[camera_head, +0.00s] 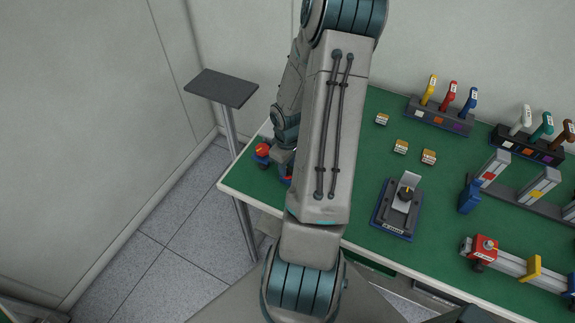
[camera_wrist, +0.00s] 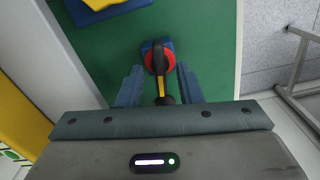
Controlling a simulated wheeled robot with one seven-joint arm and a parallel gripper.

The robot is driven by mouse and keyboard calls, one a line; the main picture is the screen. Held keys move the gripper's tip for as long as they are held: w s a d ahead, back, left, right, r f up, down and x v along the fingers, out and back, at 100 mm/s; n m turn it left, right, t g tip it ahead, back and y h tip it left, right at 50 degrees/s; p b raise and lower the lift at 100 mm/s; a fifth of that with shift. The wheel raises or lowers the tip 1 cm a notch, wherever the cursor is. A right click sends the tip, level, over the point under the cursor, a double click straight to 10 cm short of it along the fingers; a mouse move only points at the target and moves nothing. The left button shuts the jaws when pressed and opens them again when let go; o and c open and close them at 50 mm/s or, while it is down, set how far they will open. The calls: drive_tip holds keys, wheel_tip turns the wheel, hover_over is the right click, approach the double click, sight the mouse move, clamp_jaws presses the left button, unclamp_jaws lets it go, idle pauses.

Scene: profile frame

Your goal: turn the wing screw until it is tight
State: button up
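I cannot pick out the wing screw for certain. A red round part with a dark middle and a yellow bar (camera_wrist: 159,58) on a small blue base (camera_wrist: 152,45) shows in the wrist view, ahead of my gripper (camera_wrist: 160,86). The bar runs toward a black round end between the fingers. The two fingers stand apart, with gaps on both sides of the bar. A red-topped blue item (camera_head: 262,150) sits by the table's left edge there. A red block with a dark knob (camera_head: 485,248) sits on a rail at the right.
The green table (camera_head: 350,150) also holds a dark blue fixture (camera_head: 396,222), small yellowish blocks (camera_head: 400,147) and racks of coloured handles (camera_head: 440,115). A dark stand (camera_head: 222,87) is left of the table. A blue and yellow piece (camera_wrist: 105,8) shows in the wrist view.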

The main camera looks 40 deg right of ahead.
drive_tip(key=shift+f, duration=0.25)
clamp_jaws()
